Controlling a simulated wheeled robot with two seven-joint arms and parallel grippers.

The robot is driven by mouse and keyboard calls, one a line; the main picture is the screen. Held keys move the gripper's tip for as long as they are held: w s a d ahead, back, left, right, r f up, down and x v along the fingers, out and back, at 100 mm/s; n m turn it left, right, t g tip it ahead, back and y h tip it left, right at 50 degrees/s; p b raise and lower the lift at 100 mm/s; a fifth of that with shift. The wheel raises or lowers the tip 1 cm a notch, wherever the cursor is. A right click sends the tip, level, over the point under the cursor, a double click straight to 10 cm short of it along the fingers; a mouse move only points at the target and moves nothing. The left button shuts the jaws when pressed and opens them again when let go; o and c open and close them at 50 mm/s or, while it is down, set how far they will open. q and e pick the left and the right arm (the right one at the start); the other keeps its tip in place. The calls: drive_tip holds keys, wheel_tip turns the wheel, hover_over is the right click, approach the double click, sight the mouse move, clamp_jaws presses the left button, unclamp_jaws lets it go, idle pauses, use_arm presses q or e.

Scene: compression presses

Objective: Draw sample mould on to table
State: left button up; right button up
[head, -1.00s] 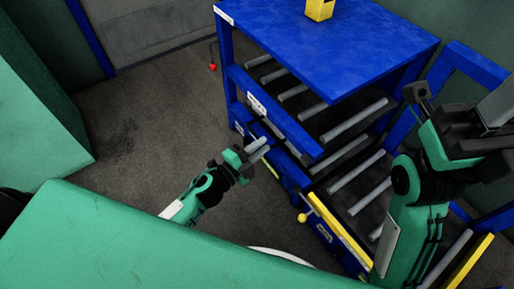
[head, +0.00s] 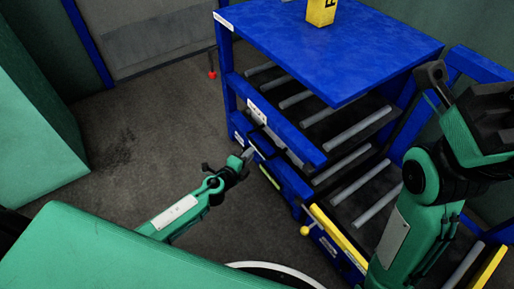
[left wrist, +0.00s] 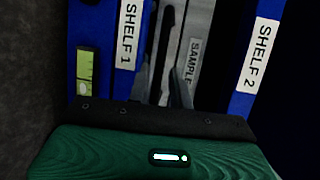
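The sample mould (left wrist: 194,62) is a grey block with a SAMPLE label and a dark handle (left wrist: 166,30), between blue shelf edges marked SHELF 1 and SHELF 2 in the left wrist view. Most of its body is hidden inside the blue rack (head: 286,132). My left gripper (head: 248,153) is at the rack's front. In the left wrist view its fingers (left wrist: 163,90) stand apart in front of the mould, close to the handle; contact is unclear.
A yellow block (head: 322,12) stands on the rack's blue top (head: 330,50). A yellow guide rail (head: 338,237) with a yellow knob (head: 305,231) lies near the rack's lower front.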

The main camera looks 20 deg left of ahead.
sight(257, 146)
use_arm(q)
drive_tip(key=shift+b+x, duration=0.55)
drive_tip(key=shift+x, duration=2.2)
clamp_jaws()
